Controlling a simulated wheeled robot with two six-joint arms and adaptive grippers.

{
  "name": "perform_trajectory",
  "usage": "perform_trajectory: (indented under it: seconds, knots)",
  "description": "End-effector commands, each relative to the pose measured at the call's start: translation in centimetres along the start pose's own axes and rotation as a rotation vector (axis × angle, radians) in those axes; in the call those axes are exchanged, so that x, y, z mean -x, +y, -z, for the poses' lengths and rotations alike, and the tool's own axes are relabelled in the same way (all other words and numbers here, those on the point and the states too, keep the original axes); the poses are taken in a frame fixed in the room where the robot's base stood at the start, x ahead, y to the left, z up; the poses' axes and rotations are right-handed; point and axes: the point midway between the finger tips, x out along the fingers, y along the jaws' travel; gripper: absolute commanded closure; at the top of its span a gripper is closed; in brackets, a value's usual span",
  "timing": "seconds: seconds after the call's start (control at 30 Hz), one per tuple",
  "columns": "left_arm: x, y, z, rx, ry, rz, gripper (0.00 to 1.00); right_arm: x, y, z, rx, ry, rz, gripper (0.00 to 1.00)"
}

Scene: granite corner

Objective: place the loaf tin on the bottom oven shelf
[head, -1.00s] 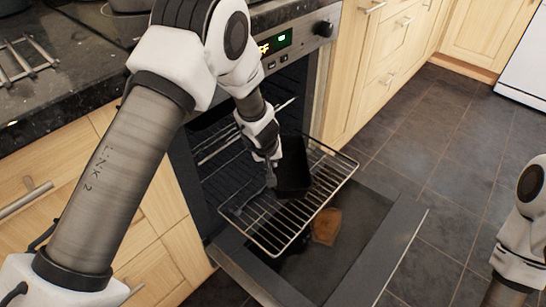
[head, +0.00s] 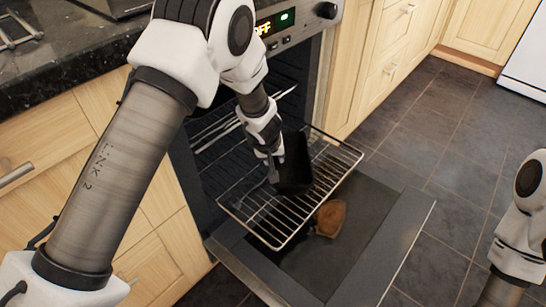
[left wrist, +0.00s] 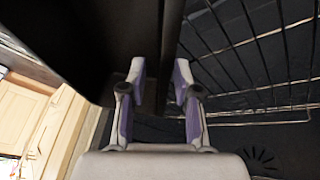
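The loaf tin (head: 294,165) is dark and stands tilted in my left gripper (head: 272,168), over the pulled-out wire oven shelf (head: 270,222). In the left wrist view the gripper (left wrist: 160,82) has its two fingers on either side of the tin's thin dark wall. The tin (left wrist: 70,40) fills the upper left of that view. I cannot tell whether the tin touches the shelf wires. My right arm shows at the right edge of the head view; its gripper is out of frame.
The oven door (head: 385,262) is folded down below the shelf. A brown bread-like piece (head: 330,218) shows beside the shelf, over the door. Another wire shelf (head: 215,130) shows higher inside the oven. The granite worktop (head: 60,90) is at the left; tiled floor (head: 440,150) is open at the right.

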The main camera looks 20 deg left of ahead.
Motion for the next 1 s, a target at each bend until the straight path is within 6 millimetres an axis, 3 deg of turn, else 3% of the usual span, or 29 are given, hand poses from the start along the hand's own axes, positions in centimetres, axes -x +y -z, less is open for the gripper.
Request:
perform_trajectory:
  seconds: [0.17, 0.4, 0.6, 1.0]
  knots:
    - [1.8, 0.1, 0.3, 0.0, 0.002, -0.001, 0.69, 0.8, 0.0, 0.0, 0.0, 0.0, 0.0, 0.6]
    - [8.2, 0.2, 0.4, -0.001, 0.002, -0.001, 0.69, 2.9, 0.0, 0.0, 0.0, 0.0, 0.0, 0.6]
    - [11.8, 0.1, 0.2, -0.001, 0.001, 0.0, 0.69, 4.1, 0.0, 0.0, 0.0, 0.0, 0.0, 0.6]
    - [12.0, -0.3, -0.2, -0.003, -0.005, 0.008, 0.69, 4.1, 0.0, 0.0, 0.0, 0.0, 0.0, 0.6]
